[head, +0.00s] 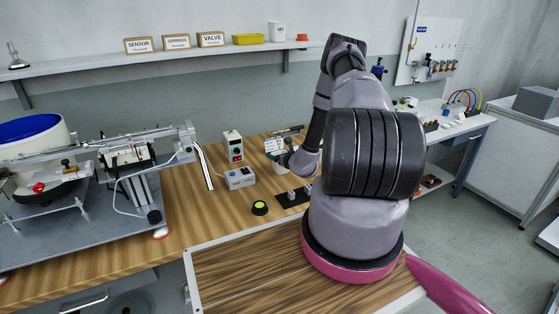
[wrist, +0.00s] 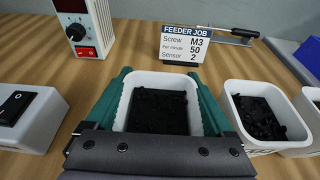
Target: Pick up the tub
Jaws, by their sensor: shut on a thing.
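A white square tub (wrist: 161,80) filled with small dark screws is in the middle of the wrist view. My gripper (wrist: 158,90) has its green fingers along the left and right sides of this tub and is shut on it. The near side of the tub is hidden behind the dark gripper body. I cannot tell from the wrist view whether the tub touches the bench. In the head view my arm hides most of the gripper area.
A second white tub (wrist: 262,118) of screws stands close on the right, with another at the edge. A feeder job card (wrist: 184,45) stands behind. A power box with a red switch (wrist: 85,30) and a grey switch box (wrist: 25,117) are left. A shelf (head: 160,56) runs above the bench.

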